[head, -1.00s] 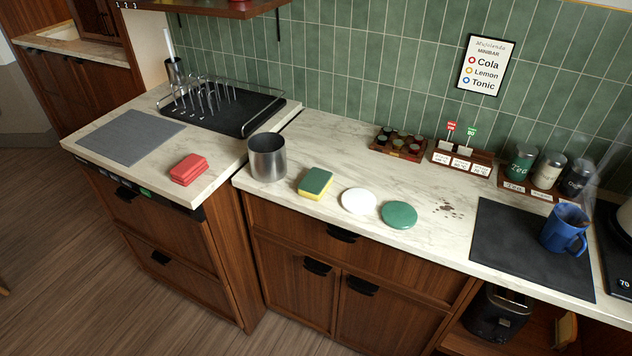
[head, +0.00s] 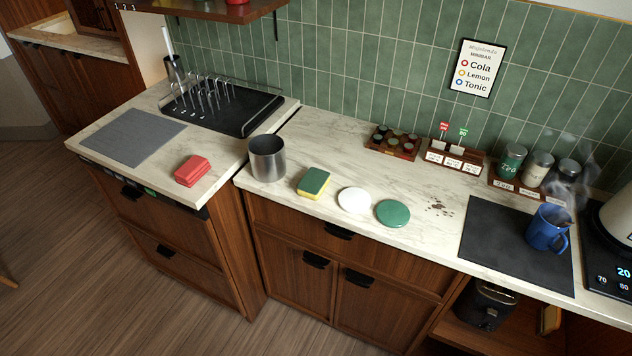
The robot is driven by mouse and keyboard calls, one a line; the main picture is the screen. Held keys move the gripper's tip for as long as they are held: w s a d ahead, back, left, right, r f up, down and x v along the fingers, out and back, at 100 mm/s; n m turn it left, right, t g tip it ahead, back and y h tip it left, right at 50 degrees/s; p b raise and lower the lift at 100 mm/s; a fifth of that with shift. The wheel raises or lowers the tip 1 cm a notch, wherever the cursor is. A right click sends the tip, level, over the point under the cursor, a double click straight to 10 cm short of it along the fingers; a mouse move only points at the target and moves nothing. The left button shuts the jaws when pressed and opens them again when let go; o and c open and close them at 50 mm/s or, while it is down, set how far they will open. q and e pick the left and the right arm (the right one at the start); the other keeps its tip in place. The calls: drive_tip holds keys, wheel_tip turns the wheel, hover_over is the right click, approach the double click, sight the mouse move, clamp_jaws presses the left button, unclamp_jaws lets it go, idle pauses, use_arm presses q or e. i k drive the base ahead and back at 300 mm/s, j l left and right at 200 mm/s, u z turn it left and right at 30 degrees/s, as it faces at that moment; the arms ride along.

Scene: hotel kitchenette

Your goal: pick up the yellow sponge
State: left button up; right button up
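The yellow sponge (head: 313,183) lies flat on the marble counter near its front edge. It has a dark green top layer and a yellow lower layer. It sits between a steel cup on its left and a white disc on its right, apart from both. Neither of my grippers shows in the head view.
Near the sponge are the steel cup (head: 267,158), the white disc (head: 354,200) and a green disc (head: 392,213). A red sponge-like block (head: 193,171) lies on the left counter. A steaming blue mug (head: 547,228) stands on a dark mat (head: 490,240). Dark crumbs (head: 438,207) lie mid-counter.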

sight(313, 183)
drive_tip(key=i+j+z, duration=0.45)
drive_tip(key=j+z, duration=0.15)
drive_tip(key=i+j+z, duration=0.25)
drive_tip(key=j, duration=0.15)
drive_tip(key=k, duration=0.05)
